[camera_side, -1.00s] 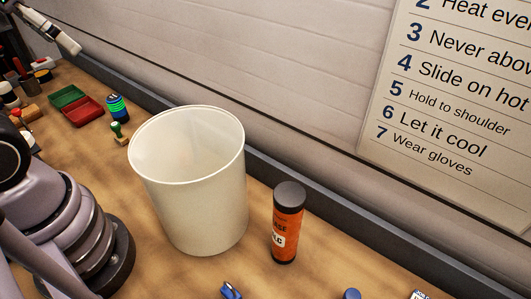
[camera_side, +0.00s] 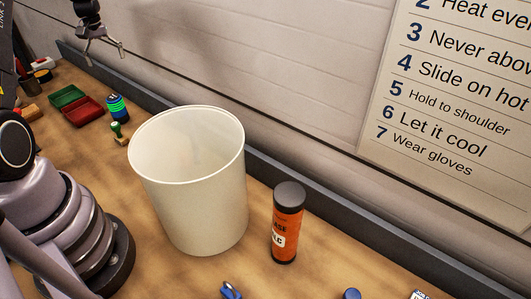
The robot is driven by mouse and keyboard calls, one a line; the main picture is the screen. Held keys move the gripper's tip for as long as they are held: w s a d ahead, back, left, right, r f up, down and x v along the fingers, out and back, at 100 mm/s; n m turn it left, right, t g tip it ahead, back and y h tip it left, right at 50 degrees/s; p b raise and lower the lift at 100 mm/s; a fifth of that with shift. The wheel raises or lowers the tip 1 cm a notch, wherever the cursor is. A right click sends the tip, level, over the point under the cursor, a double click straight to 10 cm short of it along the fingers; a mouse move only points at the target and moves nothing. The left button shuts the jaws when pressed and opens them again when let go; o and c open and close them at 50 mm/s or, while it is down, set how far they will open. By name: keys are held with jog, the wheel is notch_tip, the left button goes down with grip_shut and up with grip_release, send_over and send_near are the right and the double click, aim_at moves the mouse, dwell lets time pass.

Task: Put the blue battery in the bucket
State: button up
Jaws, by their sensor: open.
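The cream bucket (camera_side: 205,205) stands upright in the middle of the bench, and the part of its inside that shows is empty. My gripper (camera_side: 103,48) is at the top left, high above the bench and behind the bucket's left side. Its fingers are apart with nothing between them. I cannot tell for certain which thing is the blue battery. A blue round-topped thing (camera_side: 351,294) is cut off by the bottom edge. Another small blue thing (camera_side: 230,291) lies at the bottom edge, left of it. A dark cylinder with blue and green bands (camera_side: 117,106) stands behind the bucket.
An orange grease tube (camera_side: 287,225) with a dark cap stands upright just right of the bucket. Green (camera_side: 66,96) and red (camera_side: 83,111) trays and a green-handled stamp (camera_side: 119,131) are at the left. A dark rail (camera_side: 330,220) runs along the wall.

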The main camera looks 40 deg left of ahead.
aim_at(118, 109)
jog(key=shift+n, duration=0.6)
jog(key=a+f, duration=0.1)
jog(key=s+a+f, duration=0.1)
jog(key=f, duration=0.1)
jog(key=a+f, duration=0.1)
jog(key=f, duration=0.1)
jog(key=shift+s+a+f, duration=0.2)
jog(key=shift+s+f, duration=0.05)
jog(key=shift+s, duration=0.15)
notch_tip(118, 109, down, 7)
jog(key=shift+d+f, duration=0.1)
jog(key=shift+w+d+f, duration=0.1)
jog(key=shift+d+f, duration=0.1)
jog(key=shift+f, duration=1.25)
jog(key=shift+w+d+f, duration=0.1)
jog(key=shift+d+f, duration=0.05)
jog(key=shift+f, duration=1.3)
jog(key=c, duration=1.1)
